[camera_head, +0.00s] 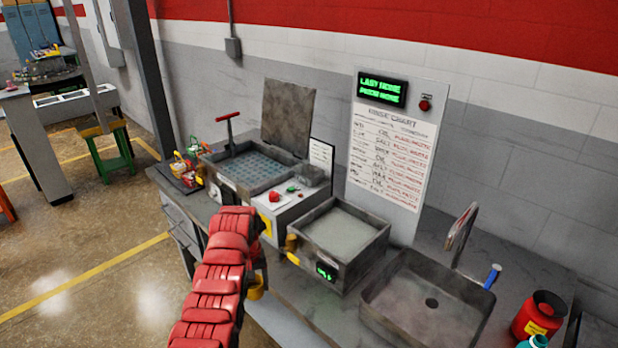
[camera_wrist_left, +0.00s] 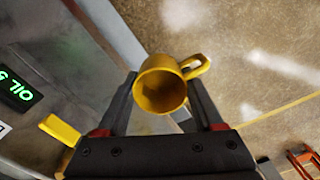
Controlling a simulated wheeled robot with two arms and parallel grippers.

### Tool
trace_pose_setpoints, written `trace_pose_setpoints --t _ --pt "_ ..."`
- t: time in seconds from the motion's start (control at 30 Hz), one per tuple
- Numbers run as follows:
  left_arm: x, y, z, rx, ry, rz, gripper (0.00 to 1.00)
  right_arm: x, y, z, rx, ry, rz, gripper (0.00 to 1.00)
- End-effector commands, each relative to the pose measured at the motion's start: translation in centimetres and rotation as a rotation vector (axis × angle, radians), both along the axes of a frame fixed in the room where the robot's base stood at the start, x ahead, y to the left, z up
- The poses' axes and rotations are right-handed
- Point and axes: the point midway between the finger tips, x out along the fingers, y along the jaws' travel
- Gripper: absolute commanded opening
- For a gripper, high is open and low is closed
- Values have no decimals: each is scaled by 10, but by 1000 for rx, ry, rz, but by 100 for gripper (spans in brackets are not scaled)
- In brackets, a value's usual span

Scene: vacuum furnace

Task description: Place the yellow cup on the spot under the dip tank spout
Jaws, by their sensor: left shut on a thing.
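The yellow cup (camera_wrist_left: 160,92) is between the fingers of my left gripper (camera_wrist_left: 161,100), which is shut on it; its open mouth and its handle show in the left wrist view. In the head view, the cup (camera_head: 256,290) is partly hidden by my red left arm, with my left gripper (camera_head: 258,270) beside the counter front. The dip tank (camera_head: 345,238) is a grey box with a green display (camera_head: 327,272). A yellow spout-like part (camera_head: 292,257) is on its front left. The spot under it is hidden by my arm or out of sight. My right gripper is not in view.
Right of the tank is a sink (camera_head: 425,305) with a tap, then a red container (camera_head: 540,315). Left of it is a control box (camera_head: 290,205) and a tank with a raised lid (camera_head: 288,115).

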Motion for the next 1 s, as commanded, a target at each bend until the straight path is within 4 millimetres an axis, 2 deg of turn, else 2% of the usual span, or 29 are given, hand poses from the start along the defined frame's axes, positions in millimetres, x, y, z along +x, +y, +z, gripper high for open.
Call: trace_pose_setpoints --t 0.17,0.3,0.5,0.7,1.0 --pt "14 -21 26 1 -3 -80 12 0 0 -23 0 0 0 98" --pt "18 -34 58 6 -4 -174 12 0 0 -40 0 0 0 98" --pt "5 -41 91 6 -2 -314 12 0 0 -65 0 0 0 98" --pt "-11 -41 102 1 4 -390 12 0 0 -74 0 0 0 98" --pt "-14 -41 107 1 0 -405 12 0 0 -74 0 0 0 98"
